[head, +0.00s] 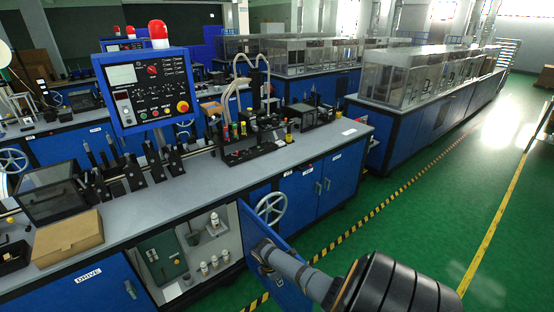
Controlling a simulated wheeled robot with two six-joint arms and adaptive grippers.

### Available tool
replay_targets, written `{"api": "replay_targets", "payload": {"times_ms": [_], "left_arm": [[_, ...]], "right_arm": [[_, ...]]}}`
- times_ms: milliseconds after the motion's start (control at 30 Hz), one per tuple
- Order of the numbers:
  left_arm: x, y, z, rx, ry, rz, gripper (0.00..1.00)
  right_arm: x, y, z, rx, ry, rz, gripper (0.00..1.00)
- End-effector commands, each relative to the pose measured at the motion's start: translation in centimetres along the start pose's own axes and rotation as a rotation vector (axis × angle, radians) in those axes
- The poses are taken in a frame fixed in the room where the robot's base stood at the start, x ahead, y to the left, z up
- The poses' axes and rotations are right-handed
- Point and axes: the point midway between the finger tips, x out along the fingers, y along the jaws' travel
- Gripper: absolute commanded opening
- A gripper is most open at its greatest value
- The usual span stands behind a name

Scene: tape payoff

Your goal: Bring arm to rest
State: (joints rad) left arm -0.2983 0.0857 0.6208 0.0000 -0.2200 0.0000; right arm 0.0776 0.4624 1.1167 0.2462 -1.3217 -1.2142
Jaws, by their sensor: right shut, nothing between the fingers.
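My right arm comes in from the bottom right. Its right gripper (263,252) is shut and empty, in front of the open blue cabinet door (292,296) under the grey bench. I cannot tell whether it touches the door, and the wrist hides most of the fingers. My left gripper is not in view.
The open cabinet (233,238) holds small white bottles (214,220) and a green case (163,258). On the grey bench (190,190) are a cardboard box (68,238), a control panel (150,90) and a tool rack (255,135). A handwheel (271,208) stands near the door. Green floor (400,215) is clear at right.

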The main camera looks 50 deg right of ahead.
Motion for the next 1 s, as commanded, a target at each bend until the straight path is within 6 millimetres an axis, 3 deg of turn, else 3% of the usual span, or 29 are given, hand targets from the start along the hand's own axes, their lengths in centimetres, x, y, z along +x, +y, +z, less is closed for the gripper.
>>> {"api": "replay_targets", "payload": {"times_ms": [200, 667, 767, 833, 967, 1000], "left_arm": [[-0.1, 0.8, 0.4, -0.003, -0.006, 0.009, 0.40], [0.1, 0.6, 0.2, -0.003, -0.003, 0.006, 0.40], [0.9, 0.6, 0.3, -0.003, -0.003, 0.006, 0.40], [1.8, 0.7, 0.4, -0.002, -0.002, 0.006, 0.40], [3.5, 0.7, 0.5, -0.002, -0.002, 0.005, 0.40], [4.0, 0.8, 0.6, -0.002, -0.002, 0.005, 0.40]], "right_arm": [[-1.8, -0.1, 0.0, 0.000, 0.000, 0.000, 0.00], [-1.2, -0.4, -0.1, 0.012, 0.002, 0.000, 0.00], [2.4, -2.2, -1.1, 0.095, 0.012, 0.005, 0.00], [6.8, -4.9, -2.2, 0.210, 0.028, 0.015, 0.00], [15.7, -12.3, -4.8, 0.476, 0.078, 0.037, 0.00], [18.0, -15.0, -5.5, 0.557, 0.097, 0.039, 0.00]]}}
